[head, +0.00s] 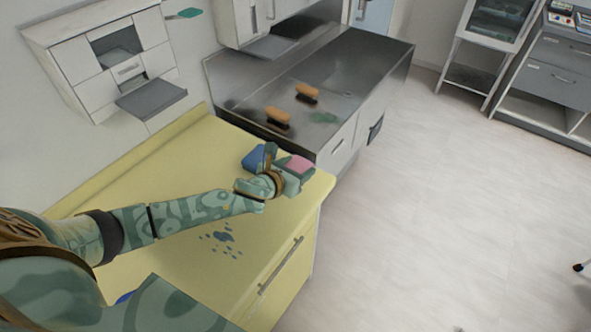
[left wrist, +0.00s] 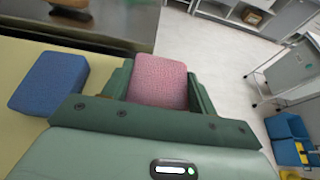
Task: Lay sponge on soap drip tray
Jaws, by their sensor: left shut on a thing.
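My left gripper (head: 296,170) is shut on a pink sponge (head: 299,163) over the far right end of the yellow counter (head: 170,240). In the left wrist view the pink sponge (left wrist: 160,82) sits between the two green fingers. A blue block (head: 254,159), like another sponge, is just left of the gripper; it also shows in the left wrist view (left wrist: 48,82). A grey tray (head: 152,99) juts from the white wall unit at the left, and I cannot tell whether it is the soap drip tray. My right gripper is not in view.
A steel counter (head: 370,62) stands beyond the yellow one, with two brown brush-like things (head: 278,117) (head: 307,93) and a green patch (head: 323,117) on it. Dark spots (head: 222,238) mark the yellow counter. The floor (head: 450,200) to the right is mostly clear.

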